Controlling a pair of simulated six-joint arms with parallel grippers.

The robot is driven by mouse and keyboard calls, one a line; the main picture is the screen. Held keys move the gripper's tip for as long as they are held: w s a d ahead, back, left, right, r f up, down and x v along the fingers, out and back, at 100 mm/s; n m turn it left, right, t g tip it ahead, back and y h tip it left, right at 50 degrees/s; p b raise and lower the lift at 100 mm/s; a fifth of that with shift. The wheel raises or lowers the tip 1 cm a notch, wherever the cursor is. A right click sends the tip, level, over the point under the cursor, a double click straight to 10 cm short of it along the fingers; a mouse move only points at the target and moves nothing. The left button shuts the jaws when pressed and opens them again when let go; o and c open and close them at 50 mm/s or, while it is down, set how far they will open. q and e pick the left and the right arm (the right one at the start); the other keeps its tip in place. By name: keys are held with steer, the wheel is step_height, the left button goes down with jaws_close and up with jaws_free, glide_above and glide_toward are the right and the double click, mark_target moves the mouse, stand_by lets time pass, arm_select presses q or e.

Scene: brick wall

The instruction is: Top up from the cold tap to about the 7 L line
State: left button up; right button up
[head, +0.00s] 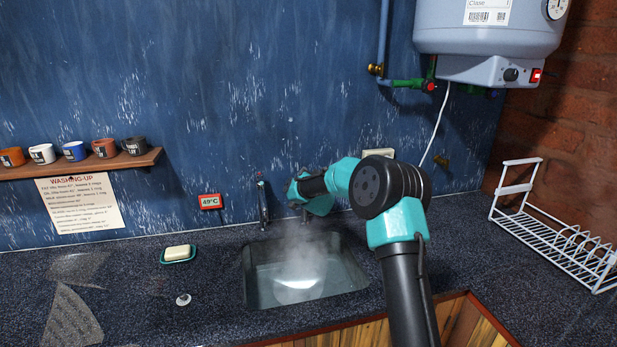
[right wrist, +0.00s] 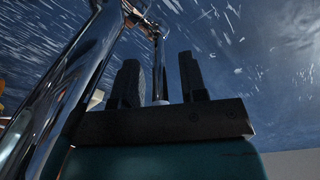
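The sink (head: 255,290) holds steaming water (head: 305,270); no level marks are legible. A chrome tap (head: 262,203) stands behind the sink's left side. My right arm reaches over the sink's back edge, and its gripper is mostly hidden by my arm in the head view. In the right wrist view a large chrome pipe (right wrist: 70,85) crosses on the left. My right gripper (right wrist: 159,58) has its dark fingers apart, with a thin chrome stem (right wrist: 158,75) between them and gaps visible on both sides. Which tap it belongs to is unclear. My left gripper is out of view.
A display (head: 209,201) reads 49°C. Soap (head: 178,252) on a green dish and a plug (head: 183,299) lie left of the sink. A white rack (head: 555,235) stands right. A shelf (head: 80,165) holds several mugs; a heater (head: 490,30) hangs top right.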

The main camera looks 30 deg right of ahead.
jaws_close()
stand_by(0.4)
